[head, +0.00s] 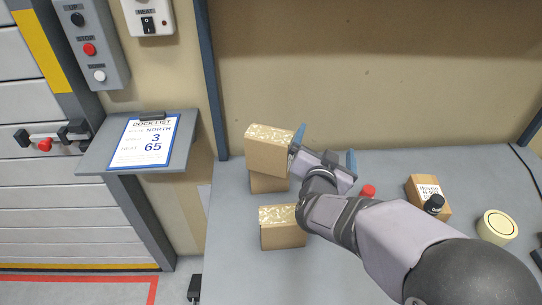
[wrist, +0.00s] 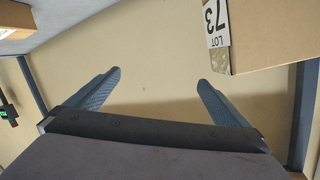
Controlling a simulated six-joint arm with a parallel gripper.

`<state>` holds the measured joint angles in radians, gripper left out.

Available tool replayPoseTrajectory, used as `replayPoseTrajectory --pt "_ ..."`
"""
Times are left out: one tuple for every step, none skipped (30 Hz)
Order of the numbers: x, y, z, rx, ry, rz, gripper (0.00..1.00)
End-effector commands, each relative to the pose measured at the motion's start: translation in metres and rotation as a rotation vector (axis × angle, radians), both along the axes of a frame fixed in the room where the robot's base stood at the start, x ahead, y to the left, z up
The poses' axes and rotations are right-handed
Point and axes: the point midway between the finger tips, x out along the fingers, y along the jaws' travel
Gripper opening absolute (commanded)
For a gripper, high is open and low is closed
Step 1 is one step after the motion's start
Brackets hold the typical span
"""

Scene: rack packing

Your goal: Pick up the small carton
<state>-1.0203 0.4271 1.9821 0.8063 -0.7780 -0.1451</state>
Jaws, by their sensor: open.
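Three brown cartons with taped tops show in the head view; I cannot tell for sure which is the small carton. One carton (head: 268,155) sits on top of another carton (head: 268,183), and a third carton (head: 284,236) stands nearer the front. My gripper (head: 325,150) is open and empty, just right of the upper carton, with its left blue finger close to that carton's right side. In the wrist view, my gripper (wrist: 156,80) has nothing between its fingers. A carton with a LOT 73 label (wrist: 262,38) is at the upper right there, apart from the fingers.
A tan wall (head: 400,100) is behind. A sloped shelf with a dock list (head: 145,141) is at left.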

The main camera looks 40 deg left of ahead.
Motion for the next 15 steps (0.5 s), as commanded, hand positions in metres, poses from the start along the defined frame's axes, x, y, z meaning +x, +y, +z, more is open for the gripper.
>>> replayPoseTrajectory --pt "-0.018 0.024 0.0 0.037 -0.048 -0.005 1.0" --pt "-0.027 0.034 0.004 0.059 -0.078 -0.018 1.0" --pt "-0.041 0.045 0.008 0.087 -0.115 -0.034 1.0" --pt "-0.052 0.052 0.011 0.104 -0.143 -0.048 1.0" --pt "-0.064 0.059 0.012 0.114 -0.168 -0.06 1.0" --pt "-0.08 0.066 0.012 0.111 -0.198 -0.073 1.0" --pt "-0.092 0.07 0.011 0.096 -0.218 -0.079 1.0" --pt "-0.103 0.074 0.008 0.072 -0.235 -0.082 1.0" --pt "-0.118 0.078 0.004 0.025 -0.257 -0.081 1.0" --pt "-0.127 0.08 -0.001 -0.013 -0.271 -0.079 1.0" --pt "-0.137 0.082 -0.005 -0.054 -0.285 -0.074 1.0" --pt "-0.146 0.084 -0.011 -0.104 -0.3 -0.068 1.0" --pt "-0.152 0.084 -0.015 -0.134 -0.308 -0.064 1.0" --pt "-0.156 0.085 -0.018 -0.162 -0.316 -0.06 1.0" --pt "-0.162 0.085 -0.022 -0.192 -0.324 -0.055 1.0"
